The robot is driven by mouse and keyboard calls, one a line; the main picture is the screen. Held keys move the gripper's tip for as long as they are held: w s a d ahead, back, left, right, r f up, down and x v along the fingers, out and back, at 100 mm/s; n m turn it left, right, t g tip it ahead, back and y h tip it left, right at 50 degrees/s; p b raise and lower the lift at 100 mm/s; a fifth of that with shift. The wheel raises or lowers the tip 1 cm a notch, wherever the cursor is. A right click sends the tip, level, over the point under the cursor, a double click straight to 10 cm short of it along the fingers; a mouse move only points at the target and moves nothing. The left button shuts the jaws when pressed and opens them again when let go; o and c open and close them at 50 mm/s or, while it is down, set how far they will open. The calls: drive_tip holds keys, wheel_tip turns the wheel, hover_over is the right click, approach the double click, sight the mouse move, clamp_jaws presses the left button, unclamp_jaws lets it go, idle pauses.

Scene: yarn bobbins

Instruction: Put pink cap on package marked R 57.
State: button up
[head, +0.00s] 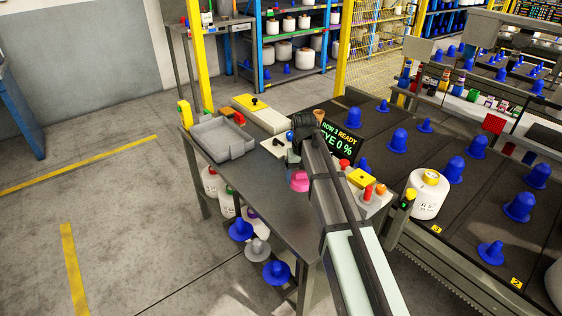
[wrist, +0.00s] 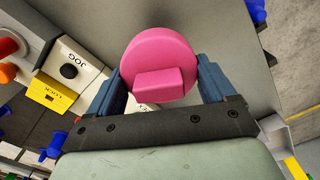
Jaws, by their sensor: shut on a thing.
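The pink cap (wrist: 158,58) is a round disc with a block-shaped grip on top. My gripper (wrist: 160,85) is shut on it, with one blue finger on each side in the wrist view. In the head view the pink cap (head: 299,181) shows beside my arm, over the grey table; I cannot tell if it touches the table. A white package (head: 428,194) with dark print stands on the dark conveyor to the right of my arm. Its print looks like "R 5" followed by something too small to read. My arm hides part of the table.
A grey tray (head: 221,139) sits on the left of the table (head: 262,200). A screen (head: 341,139) and a button box (head: 368,188) stand near my arm. Several blue cones stand on the conveyor, one (head: 521,206) right of the package. Open floor lies left.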

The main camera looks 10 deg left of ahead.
drive_tip(key=s+d+r+m, duration=0.15)
drive_tip(key=s+d, duration=0.25)
drive_tip(key=d, duration=0.8)
drive_tip(key=s+d+f+m, duration=0.15)
drive_tip(key=s+d, duration=0.25)
drive_tip(key=d, duration=0.8)
drive_tip(key=w+d+m, duration=0.3)
drive_tip(key=w+d, duration=0.4)
drive_tip(key=d, duration=0.2)
drive_tip(key=w+d+r+m, duration=0.1)
drive_tip(key=w+d+m, duration=0.3)
drive_tip(key=w+d, duration=0.3)
drive_tip(key=w+d+m, duration=0.3)
drive_tip(key=w+d, duration=0.4)
drive_tip(key=d, duration=0.4)
drive_tip(key=shift+w+d+r+m, duration=0.2)
drive_tip(key=shift+w+m, duration=0.1)
drive_tip(key=shift+w+d+m, duration=0.15)
drive_tip(key=shift+w+m, duration=0.3)
drive_tip(key=shift+m, duration=1.75)
